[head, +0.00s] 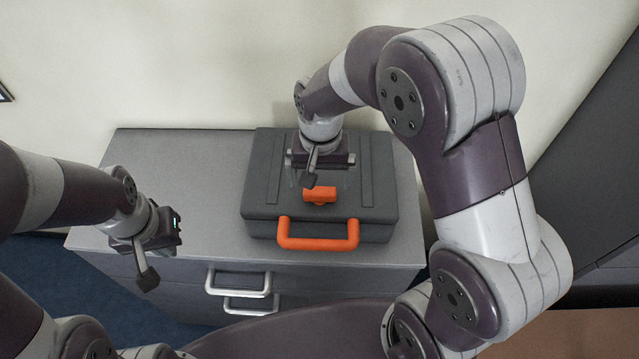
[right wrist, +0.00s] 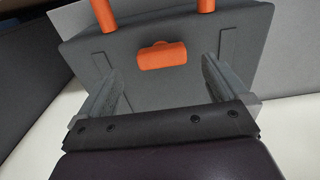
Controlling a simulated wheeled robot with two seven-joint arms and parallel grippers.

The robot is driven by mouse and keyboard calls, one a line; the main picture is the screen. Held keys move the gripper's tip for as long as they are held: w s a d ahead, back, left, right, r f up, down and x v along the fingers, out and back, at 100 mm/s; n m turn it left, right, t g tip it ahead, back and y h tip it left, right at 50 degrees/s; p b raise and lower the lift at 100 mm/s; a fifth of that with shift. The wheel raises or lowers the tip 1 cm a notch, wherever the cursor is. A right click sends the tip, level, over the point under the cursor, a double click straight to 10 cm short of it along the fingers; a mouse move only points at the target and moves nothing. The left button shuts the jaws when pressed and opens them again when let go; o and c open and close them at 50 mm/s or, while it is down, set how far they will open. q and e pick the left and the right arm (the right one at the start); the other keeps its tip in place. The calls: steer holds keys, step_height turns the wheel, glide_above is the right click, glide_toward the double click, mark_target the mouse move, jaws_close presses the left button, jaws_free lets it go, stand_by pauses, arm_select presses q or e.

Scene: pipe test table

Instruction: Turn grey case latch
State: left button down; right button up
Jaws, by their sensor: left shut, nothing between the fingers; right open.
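A grey case (head: 374,202) lies on a grey cabinet top, with an orange handle (head: 318,244) at its front edge. An orange latch (head: 320,195) sits on the lid, behind the handle. In the right wrist view the latch (right wrist: 162,56) shows beyond the fingertips, roughly midway between them. My right gripper (head: 319,180) is over the case lid, just behind the latch; in the right wrist view its fingers (right wrist: 160,78) are spread and empty. My left gripper (head: 174,231) is shut and empty, left of the case near the cabinet's front edge.
The grey cabinet (head: 190,165) has free top surface left of the case. Its drawer handles (head: 238,284) stick out at the front. A pale wall (head: 200,60) stands behind, and a dark panel (head: 590,170) is at the right.

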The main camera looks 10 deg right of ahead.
mark_target(320, 191)
steer(key=f, duration=0.3)
steer(key=w+f, duration=0.1)
steer(key=f, duration=0.1)
steer(key=shift+f+p, duration=0.2)
steer(key=shift+p, duration=0.2)
steer(key=shift+s, duration=0.35)
steer(key=c, duration=1.1)
arm_select(q)
steer(key=shift+w+r, duration=0.25)
steer(key=shift+r, duration=0.25)
arm_select(e)
steer(key=shift+o, duration=0.2)
